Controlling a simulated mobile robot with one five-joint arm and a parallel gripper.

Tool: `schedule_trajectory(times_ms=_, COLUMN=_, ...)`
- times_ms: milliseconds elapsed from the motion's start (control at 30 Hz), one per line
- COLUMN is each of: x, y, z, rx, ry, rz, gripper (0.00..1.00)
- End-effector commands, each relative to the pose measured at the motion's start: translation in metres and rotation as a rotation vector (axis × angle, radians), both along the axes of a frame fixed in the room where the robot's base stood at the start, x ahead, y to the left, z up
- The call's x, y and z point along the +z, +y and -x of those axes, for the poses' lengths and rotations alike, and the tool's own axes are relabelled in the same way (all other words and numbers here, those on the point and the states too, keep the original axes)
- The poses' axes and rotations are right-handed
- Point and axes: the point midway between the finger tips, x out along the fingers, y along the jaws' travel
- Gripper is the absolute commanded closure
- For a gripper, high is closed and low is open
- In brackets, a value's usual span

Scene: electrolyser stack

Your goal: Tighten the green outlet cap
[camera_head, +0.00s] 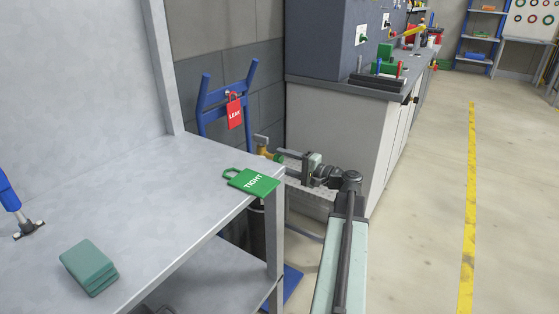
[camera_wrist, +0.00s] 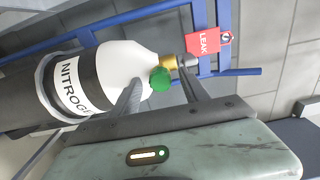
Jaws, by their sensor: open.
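The green outlet cap (camera_wrist: 160,79) sits on the brass valve (camera_wrist: 170,62) of a white-shouldered nitrogen cylinder (camera_wrist: 120,65) in the wrist view. My gripper (camera_wrist: 160,86) is open, with one finger to each side of the cap; I cannot tell whether either touches it. In the head view, the cap (camera_head: 278,157) shows small beside the brass valve (camera_head: 262,147), at the tips of my gripper (camera_head: 282,160). Most of the cylinder is hidden there behind the bench.
A red LEAK tag (camera_head: 234,112) hangs on the blue cylinder trolley (camera_head: 205,100). A green TIGHT tag (camera_head: 252,182) lies at the corner of the grey bench (camera_head: 150,200). A pale cabinet (camera_head: 340,135) stands close on the right. Open floor lies farther right.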

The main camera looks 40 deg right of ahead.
Motion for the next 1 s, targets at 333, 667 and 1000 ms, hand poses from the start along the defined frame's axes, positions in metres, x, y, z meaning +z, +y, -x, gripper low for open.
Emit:
schedule_trajectory(times_ms=333, x=0.000, y=-0.014, z=0.056, rx=-0.003, ry=0.000, rz=0.000, gripper=0.47)
schedule_trajectory(times_ms=667, x=0.000, y=-0.019, z=0.076, rx=-0.001, ry=0.000, rz=0.000, gripper=0.47)
schedule_trajectory(times_ms=1000, x=0.000, y=-0.019, z=0.076, rx=-0.002, ry=0.000, rz=0.000, gripper=0.47)
